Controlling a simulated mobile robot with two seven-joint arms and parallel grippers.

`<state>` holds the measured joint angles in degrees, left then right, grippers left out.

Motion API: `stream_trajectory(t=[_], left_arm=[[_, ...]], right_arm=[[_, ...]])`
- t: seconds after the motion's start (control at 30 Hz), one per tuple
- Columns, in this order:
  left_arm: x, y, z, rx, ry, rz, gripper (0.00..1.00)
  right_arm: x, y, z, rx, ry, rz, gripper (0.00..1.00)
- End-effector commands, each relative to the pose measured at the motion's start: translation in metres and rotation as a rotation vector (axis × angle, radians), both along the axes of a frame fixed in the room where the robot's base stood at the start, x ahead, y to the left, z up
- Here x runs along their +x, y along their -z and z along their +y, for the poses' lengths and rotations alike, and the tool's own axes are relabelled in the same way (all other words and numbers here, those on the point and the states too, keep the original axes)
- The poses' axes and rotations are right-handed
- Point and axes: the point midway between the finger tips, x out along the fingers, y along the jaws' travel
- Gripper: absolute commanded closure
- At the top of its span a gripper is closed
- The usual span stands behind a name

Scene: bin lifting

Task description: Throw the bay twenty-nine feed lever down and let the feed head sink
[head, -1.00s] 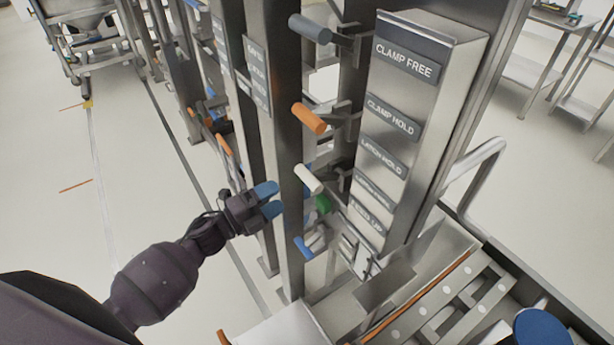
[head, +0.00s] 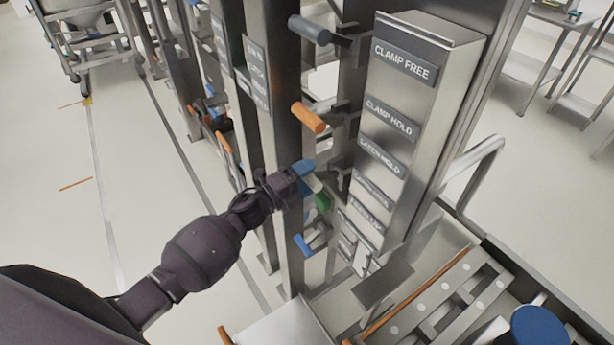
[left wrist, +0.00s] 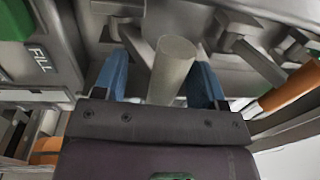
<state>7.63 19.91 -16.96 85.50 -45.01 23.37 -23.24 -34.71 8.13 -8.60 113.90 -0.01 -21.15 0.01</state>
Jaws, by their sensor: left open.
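My left gripper (head: 305,172) is open at a white round lever handle on the machine post. In the left wrist view, the white handle (left wrist: 172,68) stands between its two blue fingers (left wrist: 113,72), with gaps on both sides. In the head view the gripper mostly hides this handle. A green handle (head: 322,202) and a blue handle (head: 303,245) are just below. An orange handle (head: 308,117) and a grey handle (head: 309,30) are above. The label column (head: 432,75) reads CLAMP FREE, CLAMP HOLD and LATCH HOLD; lower plates are too small to read surely. My right gripper is not in view.
A steel post (head: 286,110) stands close to my left gripper. A second bay with orange and blue handles is behind it to the left. An orange handle (left wrist: 290,88) is right of the fingers in the wrist view. The floor on the left is open.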

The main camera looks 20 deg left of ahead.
Motion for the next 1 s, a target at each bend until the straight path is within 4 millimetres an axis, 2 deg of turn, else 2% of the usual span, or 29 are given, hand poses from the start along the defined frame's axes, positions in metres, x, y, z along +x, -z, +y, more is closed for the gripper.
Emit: stream_trajectory(t=[0.07, 0.47, 0.77, 1.0], left_arm=[[0.000, 0.000, 0.000, 0.000, 0.000, 0.000, 0.38], [0.000, 0.000, 0.000, -0.001, 0.000, -0.001, 0.99], [-0.001, 0.003, 0.001, -0.002, 0.000, -0.002, 1.00], [-0.004, 0.019, 0.003, -0.003, 0.000, 0.001, 1.00]], right_arm=[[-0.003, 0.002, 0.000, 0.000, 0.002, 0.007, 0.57], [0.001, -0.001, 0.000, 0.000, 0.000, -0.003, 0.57], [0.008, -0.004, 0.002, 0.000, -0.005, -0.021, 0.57], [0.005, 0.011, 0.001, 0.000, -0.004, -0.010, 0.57]])
